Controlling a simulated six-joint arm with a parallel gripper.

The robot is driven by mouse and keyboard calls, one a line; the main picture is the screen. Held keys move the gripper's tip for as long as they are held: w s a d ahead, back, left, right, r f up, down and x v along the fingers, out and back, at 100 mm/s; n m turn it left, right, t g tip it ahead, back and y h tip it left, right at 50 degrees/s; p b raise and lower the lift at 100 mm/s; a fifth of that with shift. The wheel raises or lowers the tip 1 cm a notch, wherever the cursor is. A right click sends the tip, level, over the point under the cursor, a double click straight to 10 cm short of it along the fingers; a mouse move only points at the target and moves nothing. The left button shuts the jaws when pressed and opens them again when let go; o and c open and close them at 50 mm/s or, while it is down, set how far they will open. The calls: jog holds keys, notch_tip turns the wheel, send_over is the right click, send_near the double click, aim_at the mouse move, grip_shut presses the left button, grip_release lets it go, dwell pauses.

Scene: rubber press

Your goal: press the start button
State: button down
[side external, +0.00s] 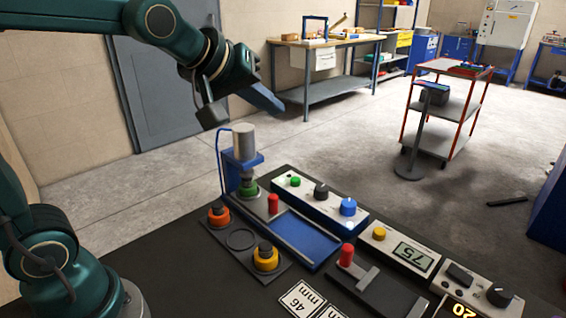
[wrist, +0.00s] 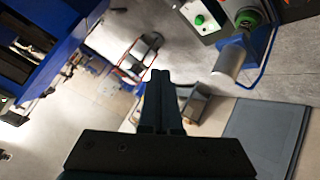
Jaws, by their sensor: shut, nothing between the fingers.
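A green button (side external: 295,181) sits on the left part of a white-and-blue control box, beside a black knob (side external: 321,190) and a blue knob (side external: 348,206). Which button is the start button is not labelled legibly. The green button also shows at the top of the wrist view (wrist: 199,20). My gripper (side external: 278,107) is shut and empty, high in the air above and behind the press, apart from every button. Its closed fingers show in the middle of the wrist view (wrist: 160,78).
The blue press with its grey cylinder (side external: 243,141) stands left of the box. The air around my gripper is clear.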

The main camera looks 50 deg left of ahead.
jog(key=w+a+f+n, duration=0.3)
jog(key=w, duration=0.6)
jog(key=g+y, duration=0.1)
send_over(294, 181)
notch_tip(294, 181, down, 7)
jog(key=shift+s+f+n, duration=0.1)
jog(key=shift+f+n, duration=0.2)
jog(key=shift+f, duration=0.1)
jog(key=shift+f, duration=4.35)
jog(key=shift+f, duration=0.1)
jog(key=shift+f, duration=0.35)
